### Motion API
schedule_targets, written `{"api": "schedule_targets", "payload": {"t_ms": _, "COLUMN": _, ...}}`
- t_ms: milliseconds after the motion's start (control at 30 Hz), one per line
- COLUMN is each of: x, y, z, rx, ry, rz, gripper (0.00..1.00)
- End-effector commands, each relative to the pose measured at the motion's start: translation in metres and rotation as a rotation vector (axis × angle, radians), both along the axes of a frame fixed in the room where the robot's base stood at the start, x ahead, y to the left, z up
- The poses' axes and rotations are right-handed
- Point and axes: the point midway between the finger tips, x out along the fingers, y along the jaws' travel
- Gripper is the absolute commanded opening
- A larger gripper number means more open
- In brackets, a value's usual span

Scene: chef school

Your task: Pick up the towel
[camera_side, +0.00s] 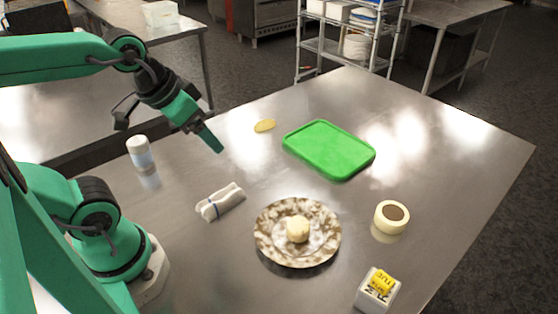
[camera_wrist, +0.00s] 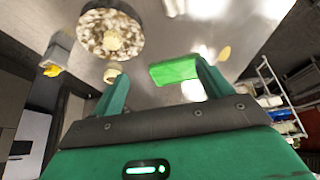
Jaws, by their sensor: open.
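A white piece at the top edge of the wrist view (camera_wrist: 173,7) appears to be the towel, partly cut off. My gripper (camera_side: 211,139) is in the air above the table, beyond the towel in the side view and apart from it. In the wrist view its fingers (camera_wrist: 163,84) are spread with nothing held between them.
A speckled plate (camera_side: 264,246) holds a pale round item (camera_side: 298,229). A green tray (camera_side: 329,150), a potato-like piece (camera_side: 265,126), a white bottle (camera_side: 140,153), a cream round object (camera_side: 391,217) and a white-and-yellow box (camera_side: 377,290) stand around. Bare steel separates them.

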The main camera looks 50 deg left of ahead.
Motion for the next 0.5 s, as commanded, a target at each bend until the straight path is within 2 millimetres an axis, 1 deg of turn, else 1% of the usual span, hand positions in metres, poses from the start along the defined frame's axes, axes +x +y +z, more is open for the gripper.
{"api": "schedule_targets", "payload": {"t_ms": 167, "x": 0.009, "y": 0.004, "z": -0.014, "rx": 0.004, "ry": 0.051, "rz": 0.008, "gripper": 0.78}}
{"api": "schedule_targets", "payload": {"t_ms": 267, "x": 0.016, "y": 0.008, "z": -0.026, "rx": 0.007, "ry": 0.095, "rz": 0.015, "gripper": 0.78}}
{"api": "schedule_targets", "payload": {"t_ms": 500, "x": 0.031, "y": 0.020, "z": -0.064, "rx": 0.009, "ry": 0.213, "rz": 0.030, "gripper": 0.78}}
